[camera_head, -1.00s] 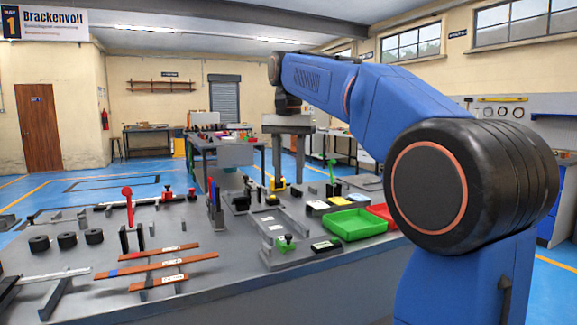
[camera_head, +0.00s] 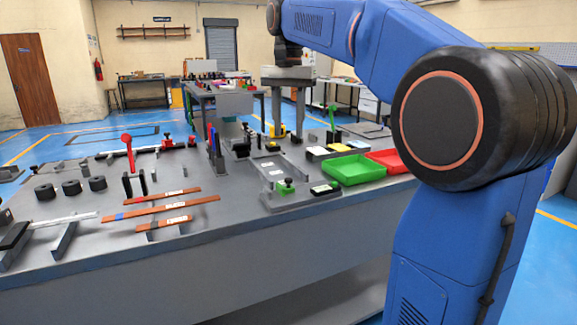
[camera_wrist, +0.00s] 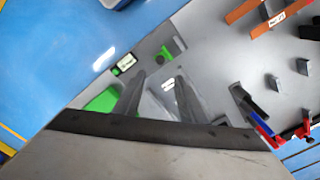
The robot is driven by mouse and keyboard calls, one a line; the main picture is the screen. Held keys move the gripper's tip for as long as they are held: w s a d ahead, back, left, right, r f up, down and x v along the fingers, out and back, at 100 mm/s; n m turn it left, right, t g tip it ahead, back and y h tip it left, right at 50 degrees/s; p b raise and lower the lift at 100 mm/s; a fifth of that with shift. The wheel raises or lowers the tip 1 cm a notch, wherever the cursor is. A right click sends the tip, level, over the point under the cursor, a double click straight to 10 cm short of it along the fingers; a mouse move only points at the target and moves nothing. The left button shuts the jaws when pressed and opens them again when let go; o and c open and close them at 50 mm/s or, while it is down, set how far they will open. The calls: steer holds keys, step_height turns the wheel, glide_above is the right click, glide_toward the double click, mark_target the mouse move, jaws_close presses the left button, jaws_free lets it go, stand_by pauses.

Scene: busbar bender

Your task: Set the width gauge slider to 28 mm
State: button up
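The likely width gauge is a grey rail fixture (camera_head: 272,174) with white labels on the bench. A green block with a black knob (camera_head: 286,187), which looks like its slider, sits at its near end beside a small dark display (camera_head: 325,188). The reading is too small to make out. The wrist view shows the green block (camera_wrist: 165,52) and the display (camera_wrist: 127,62) beyond the fingertips. My gripper (camera_head: 287,138) hangs above the far part of the bench. In the wrist view its two fingers (camera_wrist: 160,80) are apart with nothing between them.
A green tray (camera_head: 352,170) and a red tray (camera_head: 392,162) stand right of the gauge. Copper bars (camera_head: 160,207) lie on supports at the left, near black rings (camera_head: 71,187) and a red-knobbed lever (camera_head: 128,145). Blue and red upright handles (camera_head: 213,142) stand left of the gauge.

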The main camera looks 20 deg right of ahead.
mark_target(289, 178)
step_height(289, 178, down, 13)
steer(key=shift+f, duration=0.1)
stand_by(0.4)
jaws_close()
jaws_free()
step_height(289, 178, up, 17)
steer(key=shift+r, duration=0.2)
stand_by(0.6)
stand_by(0.3)
